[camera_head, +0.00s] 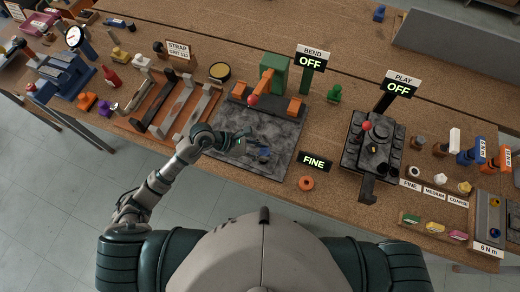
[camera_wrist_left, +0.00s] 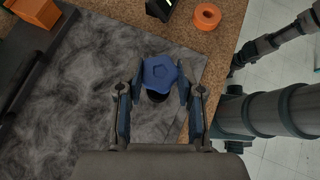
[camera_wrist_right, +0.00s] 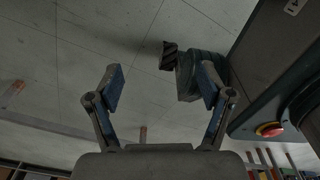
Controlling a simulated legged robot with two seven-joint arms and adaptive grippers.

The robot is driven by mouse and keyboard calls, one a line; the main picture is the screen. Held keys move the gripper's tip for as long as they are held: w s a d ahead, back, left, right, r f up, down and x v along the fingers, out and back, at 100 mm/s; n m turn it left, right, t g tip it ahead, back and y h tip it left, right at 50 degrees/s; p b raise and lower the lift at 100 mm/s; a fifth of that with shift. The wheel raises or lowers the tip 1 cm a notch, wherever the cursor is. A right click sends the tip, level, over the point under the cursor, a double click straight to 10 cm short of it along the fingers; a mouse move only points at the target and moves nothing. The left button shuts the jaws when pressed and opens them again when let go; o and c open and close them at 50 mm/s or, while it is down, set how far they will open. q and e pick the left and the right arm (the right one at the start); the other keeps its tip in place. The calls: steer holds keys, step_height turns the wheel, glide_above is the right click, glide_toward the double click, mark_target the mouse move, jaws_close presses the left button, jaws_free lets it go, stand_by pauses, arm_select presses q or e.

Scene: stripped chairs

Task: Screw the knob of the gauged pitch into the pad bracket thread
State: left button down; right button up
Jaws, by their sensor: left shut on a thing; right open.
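A blue lobed knob (camera_wrist_left: 160,72) with a dark lower end is between the fingers of my left gripper (camera_wrist_left: 155,100), which is shut on it. In the head view, the left arm reaches over the grey mottled mat (camera_head: 220,150), and the blue knob (camera_head: 263,153) appears small above it. A sign reading FINE (camera_head: 315,160) stands right of the mat. My right gripper (camera_wrist_right: 160,90) is open and empty over the floor, and is not seen in the head view. I cannot tell which part is the pad bracket thread.
An orange ring (camera_head: 306,184) lies near the bench's front edge. A green and orange bending machine (camera_head: 272,78), marked OFF, stands behind the mat. A dark play fixture (camera_head: 372,142), marked OFF, is to the right. Labelled FINE, MEDIUM and COARSE pieces (camera_head: 440,180) sit farther right.

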arm_select(q)
steer(key=shift+a, duration=0.6)
steer(key=shift+d, duration=0.1)
steer(key=shift+d+f, duration=0.15)
steer(key=shift+d, duration=0.1)
steer(key=shift+d+f+b, duration=0.4)
steer(key=shift+d+b, duration=0.05)
steer(key=shift+a+f+b, duration=0.4)
steer(key=shift+a+f, duration=0.1)
steer(key=shift+a, duration=0.1)
steer(key=shift+a+r, duration=0.1)
arm_select(e)
steer(key=shift+s+a+f, duration=0.15)
steer(key=shift+a+f, duration=0.4)
steer(key=shift+a, duration=0.35)
